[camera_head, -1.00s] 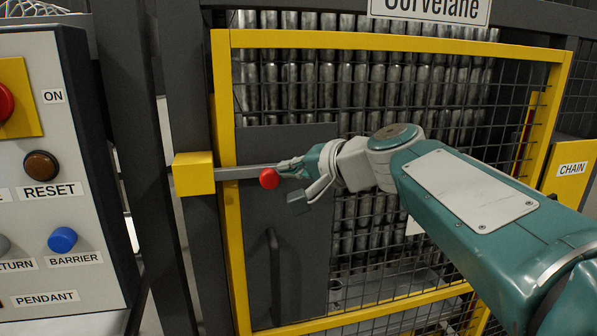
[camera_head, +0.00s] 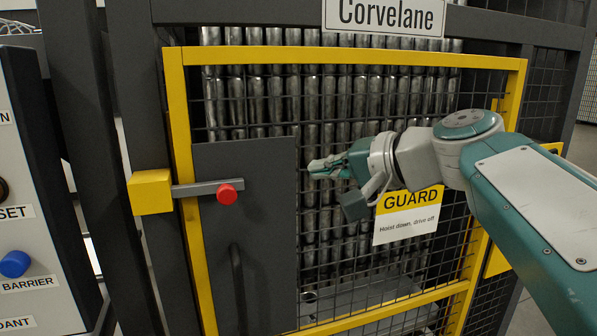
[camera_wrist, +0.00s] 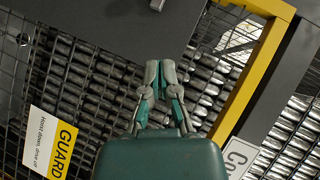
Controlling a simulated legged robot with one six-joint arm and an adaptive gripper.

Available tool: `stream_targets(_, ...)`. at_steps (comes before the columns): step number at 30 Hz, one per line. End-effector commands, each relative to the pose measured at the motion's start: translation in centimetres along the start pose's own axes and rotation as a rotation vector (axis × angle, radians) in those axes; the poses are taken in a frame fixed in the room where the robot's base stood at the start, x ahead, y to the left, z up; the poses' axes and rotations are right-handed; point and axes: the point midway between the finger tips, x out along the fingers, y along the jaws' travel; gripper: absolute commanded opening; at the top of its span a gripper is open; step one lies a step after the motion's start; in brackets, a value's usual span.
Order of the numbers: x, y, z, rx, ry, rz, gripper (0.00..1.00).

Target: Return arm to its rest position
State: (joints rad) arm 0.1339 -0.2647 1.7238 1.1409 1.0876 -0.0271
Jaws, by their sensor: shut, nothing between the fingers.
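My gripper (camera_head: 318,168) is in front of the mesh guard door (camera_head: 345,56), with its fingers pointing left. It is shut and empty. It is to the right of the red knob (camera_head: 228,194) on the grey latch bar, and apart from it. The bar runs from the yellow block (camera_head: 150,192) on the post across the door's yellow frame. My gripper also shows in the wrist view (camera_wrist: 160,68), fingertips together, with the mesh and cans behind it. My arm reaches in from the right side of the head view.
A dark door panel (camera_head: 245,235) with a handle is left of my gripper. A GUARD sign (camera_head: 408,212) hangs on the mesh below my wrist. A control box (camera_head: 30,200) with buttons stands at the far left. Rows of metal cans fill the space behind the mesh.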

Motion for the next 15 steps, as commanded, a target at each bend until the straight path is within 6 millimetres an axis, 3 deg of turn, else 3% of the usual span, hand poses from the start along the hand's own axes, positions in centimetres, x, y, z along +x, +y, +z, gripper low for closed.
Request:
stream_targets(9,0.5,0.2,0.9,-0.011,-0.005,0.022,0.00)
stream_targets(11,0.3,1.5,1.7,-0.023,-0.009,0.065,0.00)
stream_targets(15,-0.8,7.2,5.4,-0.096,-0.030,0.263,0.00)
